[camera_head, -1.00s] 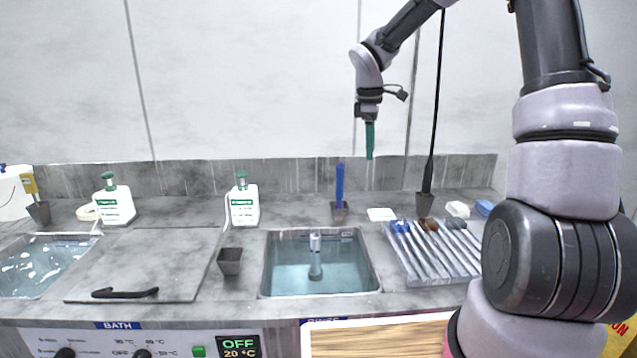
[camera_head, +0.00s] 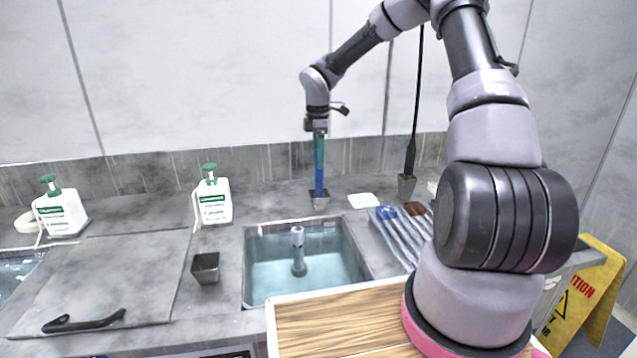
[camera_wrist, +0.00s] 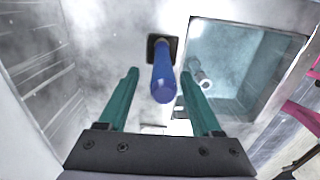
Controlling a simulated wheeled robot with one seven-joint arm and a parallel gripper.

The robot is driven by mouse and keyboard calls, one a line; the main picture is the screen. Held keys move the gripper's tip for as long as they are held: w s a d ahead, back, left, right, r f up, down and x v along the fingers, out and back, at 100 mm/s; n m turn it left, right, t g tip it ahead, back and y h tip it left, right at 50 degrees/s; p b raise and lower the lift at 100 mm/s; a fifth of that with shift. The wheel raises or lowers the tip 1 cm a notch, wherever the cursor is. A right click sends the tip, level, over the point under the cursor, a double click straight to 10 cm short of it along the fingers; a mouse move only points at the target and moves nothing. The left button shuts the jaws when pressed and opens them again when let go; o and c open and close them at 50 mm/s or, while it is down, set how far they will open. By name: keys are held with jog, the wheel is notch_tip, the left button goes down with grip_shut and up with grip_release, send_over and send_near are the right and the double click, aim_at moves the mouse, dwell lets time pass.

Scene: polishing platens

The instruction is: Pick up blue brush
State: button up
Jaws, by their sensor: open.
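The blue brush (camera_head: 320,176) stands upright in a small dark holder (camera_head: 320,201) on the counter behind the sink. In the wrist view the blue brush (camera_wrist: 163,78) points up toward the camera, between the two green fingers and a little past their tips. My gripper (camera_head: 317,150) is over the brush's upper part in the head view, and its fingers overlap the handle there. In the wrist view my gripper (camera_wrist: 158,82) is open, with a gap on both sides of the handle. The brush's lower end is hidden in the holder.
A sink with water (camera_head: 290,285) and an upright tap-like post (camera_head: 298,255) lies in front of the holder. A rack of brushes (camera_head: 392,238) is to the right, partly behind my arm. A white bottle (camera_head: 212,203) and an empty dark cup (camera_head: 205,268) are to the left.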

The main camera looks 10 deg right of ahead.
send_over(319, 187)
jog(key=w, duration=0.1)
notch_tip(319, 187, down, 4)
jog(key=shift+w+d+f, duration=0.1)
jog(key=shift+w+f, duration=0.05)
jog(key=shift+f, duration=0.05)
grip_shut()
jog(key=shift+r, duration=0.1)
notch_tip(319, 187, up, 12)
jog(key=shift+r, duration=0.15)
dwell(0.4)
